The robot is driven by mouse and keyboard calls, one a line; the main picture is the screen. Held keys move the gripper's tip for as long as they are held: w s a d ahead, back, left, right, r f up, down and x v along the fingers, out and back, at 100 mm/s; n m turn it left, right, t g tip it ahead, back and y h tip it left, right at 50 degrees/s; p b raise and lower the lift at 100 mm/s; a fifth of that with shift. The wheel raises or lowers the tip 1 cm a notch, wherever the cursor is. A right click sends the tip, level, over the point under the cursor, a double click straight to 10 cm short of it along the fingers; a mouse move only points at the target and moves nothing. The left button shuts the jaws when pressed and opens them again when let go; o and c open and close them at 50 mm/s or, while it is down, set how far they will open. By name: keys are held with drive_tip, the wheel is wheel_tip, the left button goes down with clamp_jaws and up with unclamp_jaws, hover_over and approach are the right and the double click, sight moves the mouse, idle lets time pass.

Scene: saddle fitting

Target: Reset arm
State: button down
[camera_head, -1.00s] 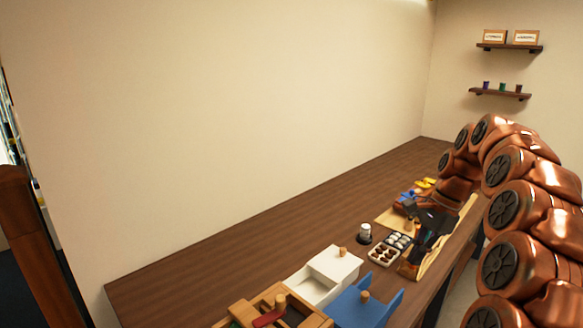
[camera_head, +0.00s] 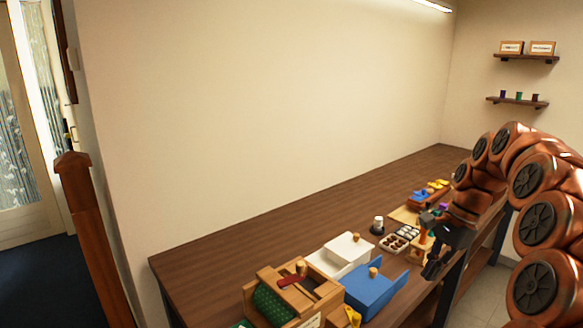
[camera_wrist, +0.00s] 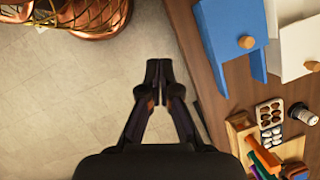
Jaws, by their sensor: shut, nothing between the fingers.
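My gripper (camera_wrist: 158,80) is shut and empty in the wrist view, with its fingertips together over the tiled floor, left of the bench edge. In the head view my gripper (camera_head: 432,268) hangs at the front edge of the wooden bench (camera_head: 225,248), beside a small wooden stand (camera_head: 421,250). My copper-coloured arm (camera_head: 538,215) arches in from the right.
On the bench are a wooden box with green inside (camera_head: 272,303), a white box (camera_head: 345,248), a blue saddle-like piece (camera_head: 370,290), a tray of small round pieces (camera_head: 400,238) and a small jar (camera_head: 377,225). A wooden post (camera_head: 90,220) stands left. Bare floor lies under my gripper.

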drive_tip(key=s+a+n+h, duration=0.2)
drive_tip(key=s+a+n, duration=0.5)
drive_tip(key=s+a, duration=0.5)
drive_tip(key=s+f+n+h, duration=0.1)
drive_tip(key=s+f+n, duration=0.2)
drive_tip(key=s, duration=0.7)
drive_tip(key=s+f+n+p, duration=0.1)
drive_tip(key=s+f+n, duration=0.3)
drive_tip(key=s, duration=0.7)
drive_tip(key=shift+f+g+h, duration=0.2)
drive_tip(key=shift+g+h, duration=0.2)
drive_tip(key=shift+a, duration=0.15)
